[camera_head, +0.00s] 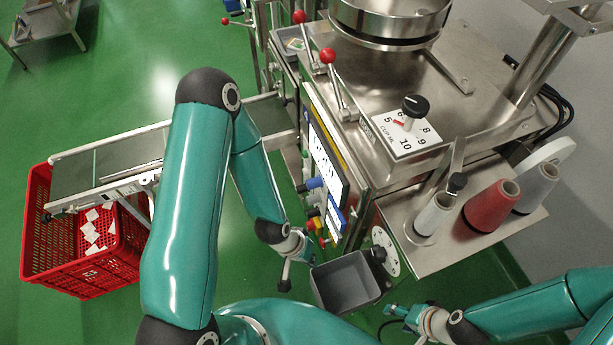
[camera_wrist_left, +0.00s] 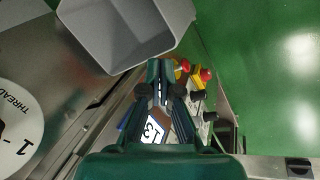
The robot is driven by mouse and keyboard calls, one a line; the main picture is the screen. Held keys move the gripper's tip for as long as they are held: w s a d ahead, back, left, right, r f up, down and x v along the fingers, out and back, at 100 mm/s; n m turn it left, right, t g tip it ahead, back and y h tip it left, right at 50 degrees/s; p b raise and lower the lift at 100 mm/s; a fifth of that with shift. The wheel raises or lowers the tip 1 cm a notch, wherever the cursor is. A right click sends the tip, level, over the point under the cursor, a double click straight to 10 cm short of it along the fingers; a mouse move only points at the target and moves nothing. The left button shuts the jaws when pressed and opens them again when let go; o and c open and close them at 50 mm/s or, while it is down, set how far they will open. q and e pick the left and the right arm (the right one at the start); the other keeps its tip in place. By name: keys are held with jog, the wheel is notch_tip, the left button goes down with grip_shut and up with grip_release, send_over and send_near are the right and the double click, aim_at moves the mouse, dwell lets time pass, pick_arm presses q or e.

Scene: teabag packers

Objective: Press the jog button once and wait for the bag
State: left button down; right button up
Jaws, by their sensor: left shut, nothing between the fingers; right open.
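The control panel (camera_head: 325,165) is on the side of the steel machine, with a screen and several coloured buttons and knobs. A blue knob (camera_head: 311,184) sits above red and yellow buttons (camera_head: 318,228). I cannot tell which is the jog button. My left gripper (camera_head: 306,250) is beside the panel's lower end; in the left wrist view its fingers (camera_wrist_left: 162,88) are shut and empty. Red-topped buttons on yellow (camera_wrist_left: 203,75) and black knobs (camera_wrist_left: 197,95) show just beyond them. Touching or not is unclear. My right gripper (camera_head: 390,310) is open, low at the right, apart from the panel.
A grey bin (camera_head: 345,283) is close to my left gripper, and also at the top of the left wrist view (camera_wrist_left: 120,30). A conveyor (camera_head: 105,168) leads to a red crate (camera_head: 38,225) holding several white bags (camera_head: 91,232). Thread spools (camera_head: 490,208) stand at the right.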

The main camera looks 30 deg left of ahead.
pick_arm(q)
jog(key=w+a+f+n+t+y+b, duration=0.1)
jog(key=w+a+f+n+t+b, duration=0.25)
jog(key=w+a+f+b, duration=0.5)
jog(key=n+t+y+b, duration=0.3)
jog(key=t+b, duration=0.6)
jog(key=b, duration=0.8)
send_near(305, 172)
notch_tip(305, 172, down, 5)
jog(key=s+a, duration=0.1)
jog(key=a, duration=0.2)
jog(key=a+n+t+y+b, duration=0.1)
jog(key=a+t+b, duration=0.2)
jog(key=a+b, duration=0.2)
jog(key=shift+w+a+r+n+b, duration=0.3)
jog(key=shift+a+r+n+b, duration=0.05)
jog(key=shift+a+r+b, duration=0.1)
jog(key=shift+d, duration=0.1)
jog(key=w+d, duration=0.5)
jog(key=w, duration=0.1)
jog(key=shift+w+d, duration=0.3)
jog(key=shift+w, duration=0.05)
